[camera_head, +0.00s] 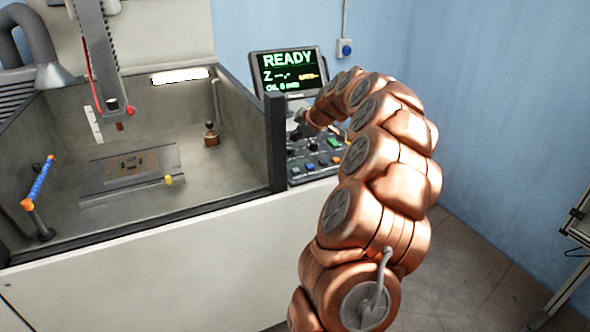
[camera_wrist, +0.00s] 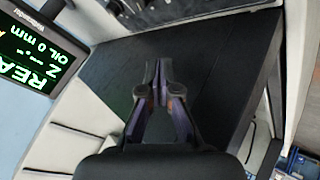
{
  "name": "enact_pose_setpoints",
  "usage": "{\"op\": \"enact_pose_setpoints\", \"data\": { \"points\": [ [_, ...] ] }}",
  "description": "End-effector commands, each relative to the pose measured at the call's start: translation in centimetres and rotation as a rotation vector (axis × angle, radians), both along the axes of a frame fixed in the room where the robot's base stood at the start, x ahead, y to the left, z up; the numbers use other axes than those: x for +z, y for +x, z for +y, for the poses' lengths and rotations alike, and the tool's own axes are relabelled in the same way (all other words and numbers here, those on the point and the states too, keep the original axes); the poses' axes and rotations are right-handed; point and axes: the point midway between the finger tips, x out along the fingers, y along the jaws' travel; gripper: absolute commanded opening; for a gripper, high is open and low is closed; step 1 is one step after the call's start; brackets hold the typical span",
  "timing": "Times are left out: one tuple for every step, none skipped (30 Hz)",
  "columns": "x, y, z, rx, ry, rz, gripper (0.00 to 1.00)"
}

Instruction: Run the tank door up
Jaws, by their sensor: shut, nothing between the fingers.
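The tank (camera_head: 232,130) is at the left in the head view, open at the top. A dark strip (camera_head: 150,226) runs along its low front edge, and a dark post (camera_head: 276,140) stands at its right front corner. I cannot tell which part is the door. The control panel (camera_head: 318,163) with several coloured buttons is right of the post. The screen (camera_head: 288,72) above it reads READY, Z --.- and OIL 0 mm. My gripper (camera_wrist: 158,72) is shut and empty above a flat black surface (camera_wrist: 215,65) in the wrist view. My arm partly hides the panel.
Inside the tank are a plate with a workpiece (camera_head: 133,163), a blue and orange nozzle (camera_head: 40,183) and a small brown-based object (camera_head: 211,135). The machine head (camera_head: 98,50) hangs above. A blue wall is behind; a metal frame (camera_head: 577,220) stands at far right.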

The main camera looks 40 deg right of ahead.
Motion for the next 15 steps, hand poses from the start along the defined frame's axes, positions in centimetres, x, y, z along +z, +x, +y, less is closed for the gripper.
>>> {"op": "enact_pose_setpoints", "data": {
  "points": [
    [-0.1, 0.0, 0.0, 0.001, 0.001, 0.001, 0.00],
    [-0.2, 0.0, 0.0, 0.001, 0.001, 0.001, 0.00],
    [-0.3, 0.0, 0.0, 0.001, 0.001, 0.001, 0.00],
    [-0.4, 0.0, 0.0, 0.001, 0.001, 0.001, 0.00],
    [-0.6, 0.0, 0.0, 0.000, 0.002, 0.001, 0.00],
    [-0.8, 0.0, 0.0, 0.000, 0.002, 0.001, 0.00],
    [-1.0, 0.0, 0.0, 0.000, 0.002, 0.001, 0.00],
    [-1.2, -0.1, -0.1, -0.001, 0.002, 0.000, 0.00],
    [-1.6, -0.1, -0.1, -0.002, 0.002, 0.000, 0.00],
    [-1.8, -0.1, -0.2, -0.004, 0.002, 0.000, 0.00],
    [-2.1, -0.1, -0.2, -0.004, 0.001, -0.001, 0.00],
    [-2.5, -0.1, -0.2, -0.004, 0.001, -0.001, 0.00],
    [-2.9, -0.1, -0.2, -0.004, 0.002, 0.000, 0.00],
    [-3.3, -0.2, -0.1, -0.003, 0.002, 0.000, 0.00],
    [-3.8, -0.2, -0.1, -0.004, 0.005, 0.001, 0.00]
  ]
}}
